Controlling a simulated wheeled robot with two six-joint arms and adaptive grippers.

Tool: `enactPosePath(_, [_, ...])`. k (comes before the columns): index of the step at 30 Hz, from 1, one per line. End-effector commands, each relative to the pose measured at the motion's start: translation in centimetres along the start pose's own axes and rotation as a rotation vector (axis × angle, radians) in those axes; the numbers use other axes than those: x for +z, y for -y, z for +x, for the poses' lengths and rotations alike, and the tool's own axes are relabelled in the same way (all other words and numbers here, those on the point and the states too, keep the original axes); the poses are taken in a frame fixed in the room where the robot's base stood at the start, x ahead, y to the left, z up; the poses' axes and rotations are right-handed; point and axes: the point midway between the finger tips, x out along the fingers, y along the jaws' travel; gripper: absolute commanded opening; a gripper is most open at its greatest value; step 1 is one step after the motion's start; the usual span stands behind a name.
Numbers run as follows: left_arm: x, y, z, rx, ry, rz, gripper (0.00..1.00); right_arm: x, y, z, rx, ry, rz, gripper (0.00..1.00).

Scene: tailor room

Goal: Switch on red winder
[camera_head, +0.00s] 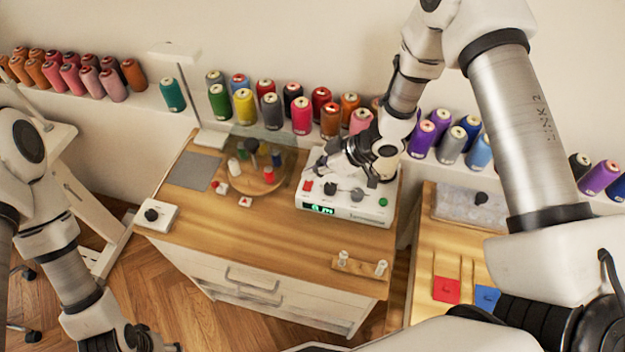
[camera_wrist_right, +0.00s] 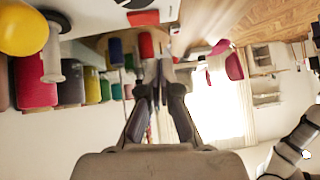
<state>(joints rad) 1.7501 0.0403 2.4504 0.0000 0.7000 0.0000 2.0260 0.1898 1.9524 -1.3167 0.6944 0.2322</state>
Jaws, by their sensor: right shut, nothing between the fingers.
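A white control box (camera_head: 345,211) with a green-lit display stands at the back right of the wooden table. It has a red button (camera_head: 308,186) at its left, dark knobs in the middle and a green button (camera_head: 383,202) at its right. My right gripper (camera_head: 322,169) is shut and empty, just above the box's left back part, near the red button. In the right wrist view the fingers (camera_wrist_right: 160,70) are together, with the red button (camera_wrist_right: 143,17) beyond them. I cannot tell whether they touch anything. My left gripper (camera_head: 140,342) is at the bottom left, its fingers unclear.
A round wooden board (camera_head: 262,184) with small spools under a clear cover stands left of the box. A white box with a black knob (camera_head: 152,214) sits at the table's left edge. Thread spools line the shelf behind. A small spool holder (camera_head: 358,265) lies in front.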

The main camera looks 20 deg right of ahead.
Motion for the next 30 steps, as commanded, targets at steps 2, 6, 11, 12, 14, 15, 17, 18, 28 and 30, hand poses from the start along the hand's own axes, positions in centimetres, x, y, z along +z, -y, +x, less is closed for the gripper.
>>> enactPosePath(2, [0.0,0.0,-0.8,0.0,0.0,0.0,0.58,0.9,0.1,0.9,-0.002,0.002,0.003,0.0])
enactPosePath(6, [0.0,0.0,-1.3,0.0,-0.001,0.0,0.58,2.2,0.0,2.2,-0.001,0.0,0.001,0.0])
enactPosePath(11, [0.0,0.0,-1.3,0.0,0.0,0.0,0.58,2.8,0.0,2.8,0.001,-0.001,0.001,0.0])
enactPosePath(12, [0.0,0.0,-1.3,0.0,0.0,0.0,0.58,2.8,0.0,2.8,0.001,-0.001,0.001,0.0])
enactPosePath(14, [0.0,0.0,-1.3,0.0,0.0,0.0,0.58,2.8,0.0,2.8,0.001,-0.001,0.001,0.0])
enactPosePath(15, [0.0,0.0,-1.3,0.0,0.0,0.0,0.58,2.8,0.0,2.8,0.001,-0.001,0.0,0.0])
enactPosePath(17, [0.0,0.0,-1.3,0.0,0.0,0.0,0.58,2.8,0.0,2.8,0.0,-0.001,0.001,0.0])
enactPosePath(18, [0.0,0.0,-1.2,0.0,0.0,0.0,0.58,2.9,0.0,2.9,0.0,-0.001,0.001,0.0])
enactPosePath(28, [0.0,0.0,-0.8,0.0,0.0,0.0,0.58,3.3,0.0,3.1,-0.001,0.002,0.002,0.0])
enactPosePath(30, [0.0,0.0,-0.9,0.0,0.0,0.0,0.58,3.2,-0.2,3.1,-0.001,0.002,0.002,0.0])
